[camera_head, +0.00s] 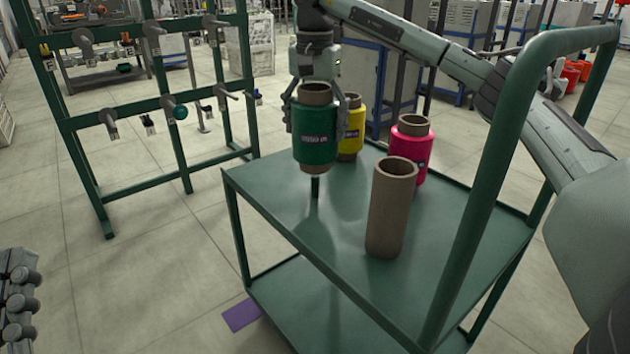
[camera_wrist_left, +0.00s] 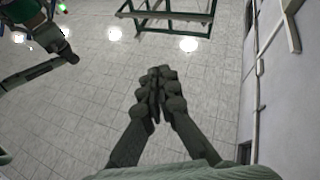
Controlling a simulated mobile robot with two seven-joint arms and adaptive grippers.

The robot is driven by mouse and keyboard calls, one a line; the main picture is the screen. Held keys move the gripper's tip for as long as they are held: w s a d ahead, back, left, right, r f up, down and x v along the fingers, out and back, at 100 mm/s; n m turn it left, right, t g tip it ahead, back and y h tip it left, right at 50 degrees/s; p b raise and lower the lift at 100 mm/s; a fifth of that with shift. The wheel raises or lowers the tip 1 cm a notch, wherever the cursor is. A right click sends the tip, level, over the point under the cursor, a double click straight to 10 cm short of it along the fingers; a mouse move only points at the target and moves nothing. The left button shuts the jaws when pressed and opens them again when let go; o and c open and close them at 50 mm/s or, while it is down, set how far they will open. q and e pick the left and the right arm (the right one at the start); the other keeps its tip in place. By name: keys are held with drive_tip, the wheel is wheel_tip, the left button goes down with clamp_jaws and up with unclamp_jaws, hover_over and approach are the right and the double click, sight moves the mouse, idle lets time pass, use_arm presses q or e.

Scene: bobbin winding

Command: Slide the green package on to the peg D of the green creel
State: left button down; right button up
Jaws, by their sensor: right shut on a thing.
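The green package (camera_head: 314,135) is a brown tube wound with green, upright in the head view. My right gripper (camera_head: 317,115) is shut on it from above and behind, holding it over the cart top, with a short dark post (camera_head: 315,187) below it. The green creel (camera_head: 170,100) stands to the left, a green frame with several grey pegs and small tags; I cannot read which peg is D. My left gripper (camera_wrist_left: 155,95) is shut and empty in the left wrist view; part of it shows at the lower left edge of the head view (camera_head: 18,295).
The green cart (camera_head: 300,215) carries a yellow package (camera_head: 351,130), a pink package (camera_head: 409,148) and a bare brown tube (camera_head: 391,205). Its tall handle (camera_head: 490,180) rises at the right. Clear floor (camera_head: 185,250) lies between the cart and the creel.

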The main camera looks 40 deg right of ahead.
sight(315, 176)
wheel_tip(315, 176, down, 4)
drive_tip(key=shift+b, duration=0.3)
wheel_tip(315, 176, down, 3)
drive_tip(key=shift+r, duration=0.15)
use_arm(q)
drive_tip(key=shift+s+a+r+t, duration=0.15)
drive_tip(key=shift+r+t, duration=0.15)
drive_tip(key=shift+r, duration=0.1)
use_arm(e)
drive_tip(key=shift+f, duration=0.4)
drive_tip(key=shift+f, duration=0.1)
drive_tip(key=o, duration=1.4)
drive_tip(key=shift+f, duration=0.1)
